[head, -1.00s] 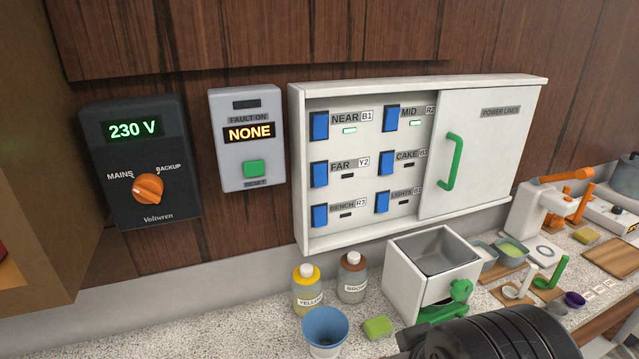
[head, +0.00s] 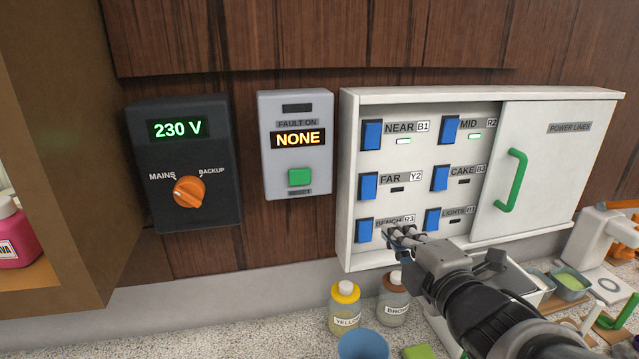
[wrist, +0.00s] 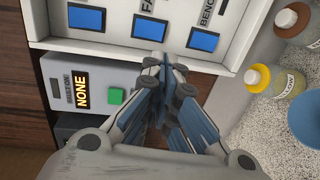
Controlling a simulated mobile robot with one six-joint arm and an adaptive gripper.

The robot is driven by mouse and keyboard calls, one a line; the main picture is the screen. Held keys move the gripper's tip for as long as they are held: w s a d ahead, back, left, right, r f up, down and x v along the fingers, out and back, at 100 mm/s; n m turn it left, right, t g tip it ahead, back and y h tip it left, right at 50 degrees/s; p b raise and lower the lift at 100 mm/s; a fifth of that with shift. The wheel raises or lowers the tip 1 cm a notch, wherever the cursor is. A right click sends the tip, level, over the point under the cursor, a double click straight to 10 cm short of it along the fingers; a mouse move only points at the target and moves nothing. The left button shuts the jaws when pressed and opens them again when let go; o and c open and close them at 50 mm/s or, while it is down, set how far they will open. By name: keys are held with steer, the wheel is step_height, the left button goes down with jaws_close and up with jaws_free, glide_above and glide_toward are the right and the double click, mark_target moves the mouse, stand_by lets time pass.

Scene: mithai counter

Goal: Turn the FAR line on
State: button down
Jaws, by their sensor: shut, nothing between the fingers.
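The power lines panel (head: 350,250) is a white wall box with several blue switches. The FAR switch (head: 368,186) is at the left of the middle row, beside the label FAR Y2; the small indicator (head: 397,190) under that label is dark. NEAR and MID have lit green indicators. In the wrist view the FAR switch (wrist: 150,27) lies above the fingers, apart from them. My gripper (head: 388,236) is shut and empty, in front of the bottom row near the BENCH label. It also shows in the wrist view (wrist: 158,62), just below the panel's switches.
A sliding door (head: 560,150) with a green handle (head: 513,180) covers the panel's right part. To the left are the NONE fault box (head: 297,175) and the 230 V mains box (head: 185,150). Yellow (head: 345,308) and brown (head: 393,300) bottles stand below.

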steer(key=shift+a, duration=0.1)
stand_by(0.3)
steer(key=p, duration=0.4)
glide_toward(363, 198)
steer(key=x, duration=0.6)
steer(key=shift+w+a+f, duration=0.1)
steer(key=shift+w, duration=0.3)
